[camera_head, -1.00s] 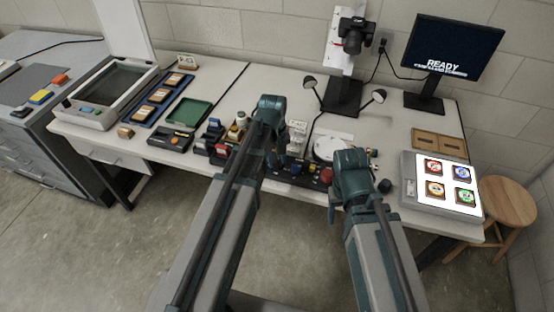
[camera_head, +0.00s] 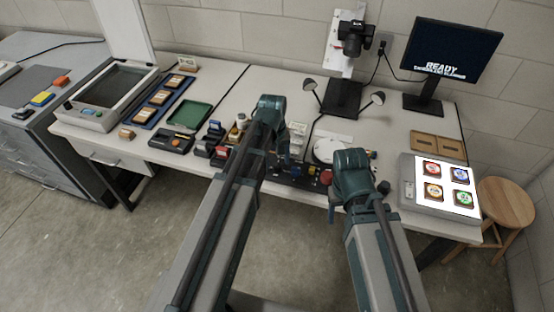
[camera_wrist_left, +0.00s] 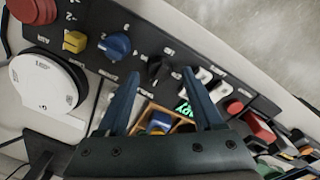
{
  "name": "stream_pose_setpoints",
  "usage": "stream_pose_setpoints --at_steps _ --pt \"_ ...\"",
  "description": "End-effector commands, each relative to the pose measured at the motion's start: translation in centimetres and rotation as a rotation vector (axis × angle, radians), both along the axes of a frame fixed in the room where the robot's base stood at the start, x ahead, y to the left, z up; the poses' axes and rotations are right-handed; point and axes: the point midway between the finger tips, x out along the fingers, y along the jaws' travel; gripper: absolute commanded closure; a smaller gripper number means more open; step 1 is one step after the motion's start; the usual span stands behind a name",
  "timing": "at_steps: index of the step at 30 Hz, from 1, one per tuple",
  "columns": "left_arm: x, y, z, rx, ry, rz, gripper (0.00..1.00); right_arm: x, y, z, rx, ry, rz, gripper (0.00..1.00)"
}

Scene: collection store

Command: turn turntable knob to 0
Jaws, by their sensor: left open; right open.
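A black control panel (camera_wrist_left: 190,62) carries a blue knob (camera_wrist_left: 116,45), a black knob (camera_wrist_left: 157,70), a yellow control (camera_wrist_left: 75,42) and a red button (camera_wrist_left: 35,8). The small labels are too blurred to tell which knob is the turntable's. The white turntable disc (camera_wrist_left: 45,82) lies beside the panel; it also shows in the head view (camera_head: 330,149). My left gripper (camera_wrist_left: 162,72) is open and empty above the panel, its fingertips on either side of the black knob in the picture; contact cannot be told. My right gripper (camera_head: 333,208) is open at the table's front edge, largely hidden by its arm.
A camera stand (camera_head: 345,95) and monitor (camera_head: 455,50) stand at the back. A lit box with several badges (camera_head: 445,187) sits at right, a green tray (camera_head: 190,114) at left. Small stamps (camera_head: 212,140) stand left of my left gripper. A stool (camera_head: 506,203) is at far right.

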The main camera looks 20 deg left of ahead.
Motion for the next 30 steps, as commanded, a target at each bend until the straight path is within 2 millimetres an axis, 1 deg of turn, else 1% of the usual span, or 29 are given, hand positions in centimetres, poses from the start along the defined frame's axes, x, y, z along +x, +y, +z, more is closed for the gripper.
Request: stream_pose_setpoints --at_steps 1,5,21,25,30 --pt "0.0 0.0 1.0 0.000 0.000 0.000 0.32 0.0 0.0 1.0 0.000 0.000 0.000 0.38" --pt "-0.1 0.1 2.7 0.000 0.000 0.000 0.32 0.0 0.0 2.7 0.000 0.000 0.000 0.38" --pt "-0.3 0.4 10.8 0.000 0.000 0.001 0.32 0.0 0.0 10.8 0.000 0.000 0.000 0.38" --pt "-0.4 0.5 12.1 0.000 0.000 0.001 0.32 0.0 0.0 12.1 0.000 0.000 0.000 0.38" --pt "-0.4 0.6 12.7 0.000 0.000 0.001 0.32 0.0 0.0 12.7 0.000 0.000 0.000 0.38"
